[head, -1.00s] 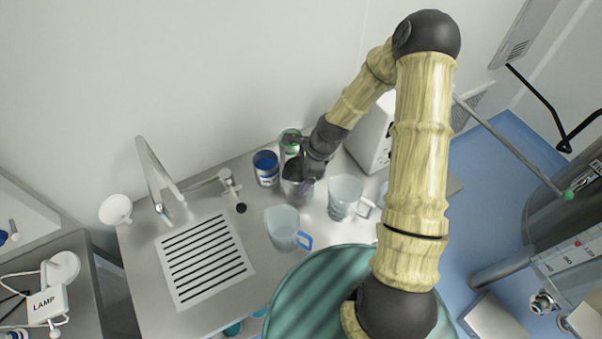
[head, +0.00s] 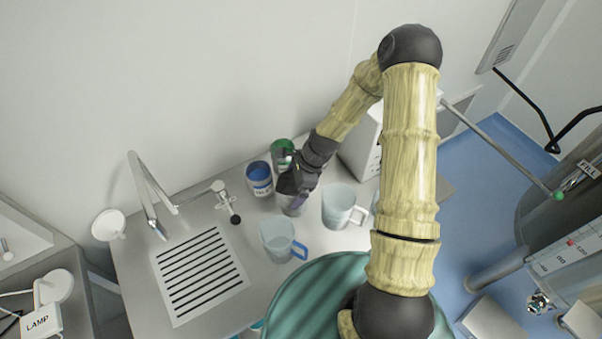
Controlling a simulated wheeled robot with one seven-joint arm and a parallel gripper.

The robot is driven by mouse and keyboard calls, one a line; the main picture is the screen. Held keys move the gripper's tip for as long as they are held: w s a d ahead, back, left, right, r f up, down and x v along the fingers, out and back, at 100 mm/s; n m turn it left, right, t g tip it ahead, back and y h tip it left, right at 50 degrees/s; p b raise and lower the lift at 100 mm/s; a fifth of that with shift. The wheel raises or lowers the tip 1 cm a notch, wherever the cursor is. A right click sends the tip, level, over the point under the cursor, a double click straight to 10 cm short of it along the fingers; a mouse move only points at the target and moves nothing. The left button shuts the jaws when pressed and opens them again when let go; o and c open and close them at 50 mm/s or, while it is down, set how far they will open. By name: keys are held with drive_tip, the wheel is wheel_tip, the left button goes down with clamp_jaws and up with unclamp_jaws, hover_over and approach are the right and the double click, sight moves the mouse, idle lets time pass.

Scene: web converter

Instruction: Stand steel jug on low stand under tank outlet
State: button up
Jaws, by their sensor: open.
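My gripper (head: 296,183) is open over the counter, among the jugs and tins. A grey metallic vessel, seemingly the steel jug (head: 290,207), shows just below it, mostly hidden by the gripper. I cannot tell whether the fingers are around it or touching it. The steel tank (head: 575,215) stands at the right edge, partly cut off. Its outlet (head: 540,303) sticks out low on the tank. A pale low block, seemingly the low stand (head: 490,320), is on the blue floor to the left of the outlet; its top looks empty.
A clear jug with a blue handle (head: 279,238) and one with a white handle (head: 340,206) stand close to the gripper. A blue tin (head: 259,180) and a green tin (head: 282,153) stand behind. A tap (head: 150,200) and drain grate (head: 200,273) are left.

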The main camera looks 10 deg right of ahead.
drive_tip(key=b+v, duration=0.3)
drive_tip(key=v, duration=0.8)
drive_tip(key=shift+s+b, duration=0.1)
drive_tip(key=shift+b, duration=0.3)
drive_tip(key=shift+d+r, duration=0.25)
drive_tip(key=shift+r, duration=0.15)
drive_tip(key=s+d+r+n+t+h, duration=0.2)
drive_tip(key=s+r+n, duration=0.6)
drive_tip(key=n, duration=1)
drive_tip(key=s+d+h, duration=0.2)
drive_tip(key=s, duration=0.2)
drive_tip(key=shift+s+d+t, duration=0.3)
drive_tip(key=shift+d, duration=0.05)
drive_tip(key=shift+c, duration=0.4)
